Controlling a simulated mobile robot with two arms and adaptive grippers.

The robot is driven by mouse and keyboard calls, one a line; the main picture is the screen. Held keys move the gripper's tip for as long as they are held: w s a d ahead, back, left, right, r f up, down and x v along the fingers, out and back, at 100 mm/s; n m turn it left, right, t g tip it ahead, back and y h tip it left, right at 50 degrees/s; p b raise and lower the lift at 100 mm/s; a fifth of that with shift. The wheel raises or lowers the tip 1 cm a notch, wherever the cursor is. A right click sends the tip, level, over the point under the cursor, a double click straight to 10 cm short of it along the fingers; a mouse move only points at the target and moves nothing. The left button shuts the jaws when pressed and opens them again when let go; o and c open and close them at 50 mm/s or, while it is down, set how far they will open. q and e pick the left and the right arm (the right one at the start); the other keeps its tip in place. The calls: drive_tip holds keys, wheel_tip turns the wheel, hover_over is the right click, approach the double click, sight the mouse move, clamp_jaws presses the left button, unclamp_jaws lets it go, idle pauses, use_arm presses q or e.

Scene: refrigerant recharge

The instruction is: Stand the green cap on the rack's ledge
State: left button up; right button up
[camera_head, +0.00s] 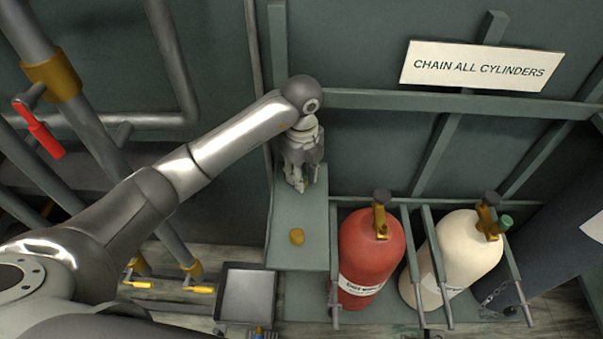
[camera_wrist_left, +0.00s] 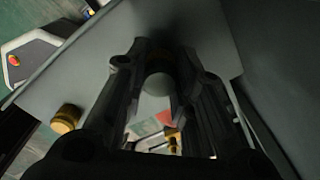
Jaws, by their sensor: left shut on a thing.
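A green cap-like piece (camera_head: 505,221) shows on the valve of the cream cylinder (camera_head: 466,246). The rack's ledge (camera_head: 312,254) is a grey-green flat surface left of the red cylinder. My left gripper (camera_head: 301,186) points down over the back part of the ledge, shut. In the left wrist view its fingers (camera_wrist_left: 160,95) close around a small rounded thing (camera_wrist_left: 158,84). That thing is greyish and in shadow. I cannot tell its true colour or whether it touches the ledge. My right gripper is not in view.
A brass-coloured cap (camera_head: 297,236) stands on the ledge in front of my left gripper, and it also shows in the left wrist view (camera_wrist_left: 66,118). The red cylinder (camera_head: 368,258) stands right of the ledge. A grey tray (camera_head: 247,293) lies below at left.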

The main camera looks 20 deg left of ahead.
use_arm(q)
drive_tip(key=shift+f, duration=0.15)
drive_tip(key=o, duration=1)
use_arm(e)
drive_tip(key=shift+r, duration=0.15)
use_arm(q)
drive_tip(key=shift+r, duration=0.2)
drive_tip(key=shift+r+p, duration=1.4)
drive_tip(key=shift+r, duration=4.6)
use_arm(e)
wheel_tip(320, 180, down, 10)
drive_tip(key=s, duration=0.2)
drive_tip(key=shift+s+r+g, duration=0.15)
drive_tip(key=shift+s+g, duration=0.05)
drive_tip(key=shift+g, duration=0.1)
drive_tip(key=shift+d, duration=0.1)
